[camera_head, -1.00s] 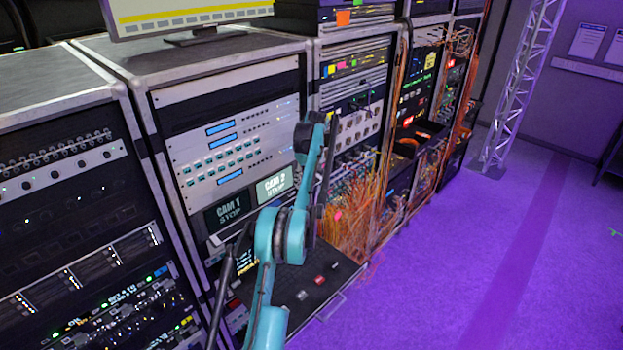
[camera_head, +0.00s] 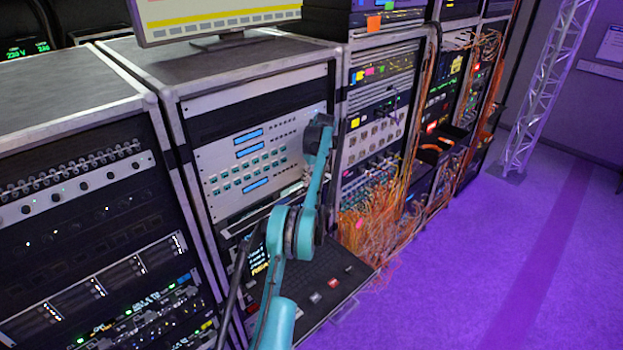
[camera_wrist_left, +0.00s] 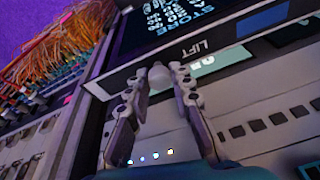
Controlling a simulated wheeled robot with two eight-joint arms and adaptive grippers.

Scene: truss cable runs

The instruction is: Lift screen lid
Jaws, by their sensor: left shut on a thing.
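In the left wrist view, my left gripper (camera_wrist_left: 160,76) is shut on a pale round knob (camera_wrist_left: 160,88) at the edge of the screen lid (camera_wrist_left: 205,47), which is marked LIFT. The lid has a grey edge strip and a dark screen (camera_wrist_left: 172,22) with pale text, part of it reading STORE. My right gripper is not seen.
A pulled-out console shelf (camera_head: 325,292) with red and white keys lies below the panel. Orange cables (camera_head: 375,215) hang from the rack to the right. A monitor (camera_head: 215,18) stands on top. The purple floor (camera_head: 440,290) at right is clear.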

